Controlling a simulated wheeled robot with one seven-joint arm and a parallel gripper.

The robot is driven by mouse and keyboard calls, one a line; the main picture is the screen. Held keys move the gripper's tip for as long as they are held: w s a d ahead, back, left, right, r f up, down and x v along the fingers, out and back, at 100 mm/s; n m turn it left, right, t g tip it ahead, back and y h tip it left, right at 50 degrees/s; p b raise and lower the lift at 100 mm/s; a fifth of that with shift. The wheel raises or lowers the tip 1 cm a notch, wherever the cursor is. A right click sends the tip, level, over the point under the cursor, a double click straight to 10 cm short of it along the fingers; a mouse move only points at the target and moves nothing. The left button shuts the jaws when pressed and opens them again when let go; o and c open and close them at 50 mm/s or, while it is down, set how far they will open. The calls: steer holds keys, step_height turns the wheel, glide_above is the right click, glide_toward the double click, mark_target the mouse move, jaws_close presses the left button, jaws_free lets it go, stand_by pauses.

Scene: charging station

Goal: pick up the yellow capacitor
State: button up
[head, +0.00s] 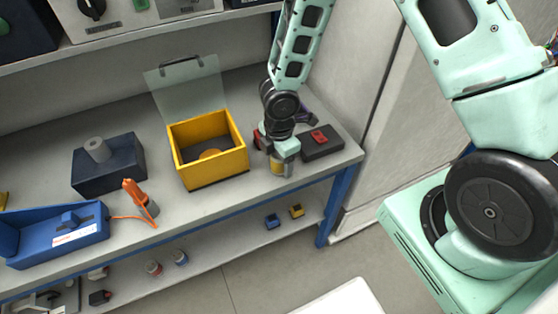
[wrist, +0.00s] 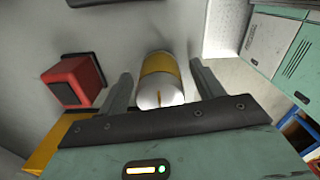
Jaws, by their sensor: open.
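The yellow capacitor (wrist: 160,66) is a short cylinder with a yellow band and a pale silver end. In the wrist view it is between the two fingers of my gripper (wrist: 161,72), with a visible gap on each side. In the head view my gripper (head: 283,162) points down near the right end of the workbench, and a small yellow part of the capacitor (head: 277,168) shows by the fingers. The rest of it is hidden there. My gripper is open and not closed on it.
A red block (wrist: 75,80) stands just left of the fingers in the wrist view. A yellow open bin (head: 213,175) with a raised clear lid is left of my gripper in the head view. A dark box with a red top piece (head: 320,137) is right. The bench's front edge is close.

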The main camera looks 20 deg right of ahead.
steer(key=c, duration=1.1)
steer(key=shift+r, duration=0.15)
